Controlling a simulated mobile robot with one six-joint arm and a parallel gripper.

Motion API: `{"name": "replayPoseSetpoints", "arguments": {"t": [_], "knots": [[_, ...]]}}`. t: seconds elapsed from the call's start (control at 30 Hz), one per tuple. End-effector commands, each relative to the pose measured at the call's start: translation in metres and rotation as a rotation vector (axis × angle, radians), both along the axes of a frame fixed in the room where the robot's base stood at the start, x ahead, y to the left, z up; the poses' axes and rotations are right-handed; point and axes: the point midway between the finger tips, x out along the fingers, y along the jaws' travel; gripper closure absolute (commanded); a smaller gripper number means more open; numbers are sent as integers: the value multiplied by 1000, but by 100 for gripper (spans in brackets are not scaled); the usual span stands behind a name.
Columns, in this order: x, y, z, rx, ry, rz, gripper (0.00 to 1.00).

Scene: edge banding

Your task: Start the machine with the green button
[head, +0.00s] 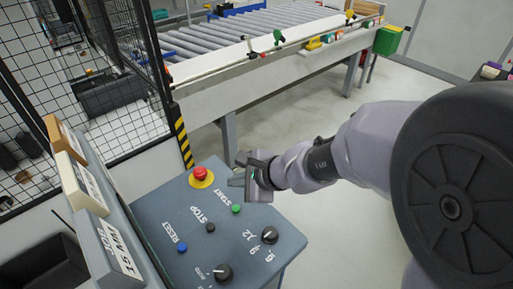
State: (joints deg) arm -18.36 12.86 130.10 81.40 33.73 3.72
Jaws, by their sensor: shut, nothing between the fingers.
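The control panel (151,226) is a blue-grey sloped console at the lower left. The green button (236,208) sits on it by the word START. A black button (210,228) by STOP, a blue button (182,247) by RESET and a red emergency knob (201,176) on a yellow base are on the same panel. My gripper (238,172) is shut and empty, at the panel's upper right edge, above the green button in the picture. It appears apart from the button. The exact height of the fingertips over the panel is hard to tell.
Two black dials (270,235) (223,273) stand on the panel's lower part. Label blocks (112,252) line its left side. A black mesh fence (110,100) with a yellow-striped post stands behind. A roller conveyor (225,45) runs across the back. The floor to the right is clear.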

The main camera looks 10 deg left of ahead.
Motion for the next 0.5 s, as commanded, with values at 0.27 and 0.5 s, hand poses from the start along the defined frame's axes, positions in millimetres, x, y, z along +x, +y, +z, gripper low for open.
{"name": "replayPoseSetpoints", "arguments": {"t": [0.27, 0.5], "knots": [[0, 0, -1, -1, -1, 1, 100], [0, -1, -21, 0, -1, 2, 100]]}}
